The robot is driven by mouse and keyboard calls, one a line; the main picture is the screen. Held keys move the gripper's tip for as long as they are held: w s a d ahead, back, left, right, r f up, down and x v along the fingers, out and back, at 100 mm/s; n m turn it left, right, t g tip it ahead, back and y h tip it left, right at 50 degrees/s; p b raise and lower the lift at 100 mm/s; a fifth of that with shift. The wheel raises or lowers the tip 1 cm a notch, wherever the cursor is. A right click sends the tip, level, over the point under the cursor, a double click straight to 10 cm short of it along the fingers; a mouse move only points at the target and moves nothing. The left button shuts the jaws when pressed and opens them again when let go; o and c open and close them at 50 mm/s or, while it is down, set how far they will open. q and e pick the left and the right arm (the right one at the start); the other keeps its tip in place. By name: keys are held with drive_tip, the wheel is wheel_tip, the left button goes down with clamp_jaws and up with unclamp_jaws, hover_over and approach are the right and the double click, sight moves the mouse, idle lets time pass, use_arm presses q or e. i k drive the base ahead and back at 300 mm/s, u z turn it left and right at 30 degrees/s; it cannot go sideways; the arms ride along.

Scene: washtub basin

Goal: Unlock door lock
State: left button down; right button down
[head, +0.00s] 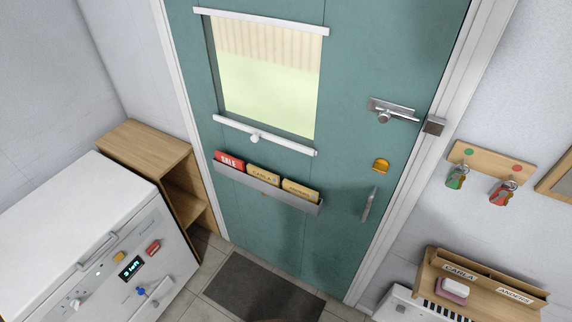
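The teal door (345,140) stands shut in the middle of the head view. A silver bolt-type door lock (392,110) is mounted at its upper right, with a round knob on it. Its bar reaches right towards a metal catch (433,127) on the white door frame. I cannot tell for sure whether the bar sits in the catch. Below the lock are a small orange-yellow fitting (380,165) and a silver upright handle (369,205). Neither of my grippers shows in this view.
A white appliance (85,235) and an open wooden shelf (150,160) stand at left. A letter holder (268,190) hangs on the door. Key hooks (490,172) and a wooden organiser (480,290) are at right. A dark mat (262,288) lies before the door.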

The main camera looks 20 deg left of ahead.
sight(381, 166)
drive_tip(key=k, duration=0.5)
drive_tip(key=u, duration=1.95)
drive_tip(key=i, duration=1.2)
drive_tip(key=z, duration=2.35)
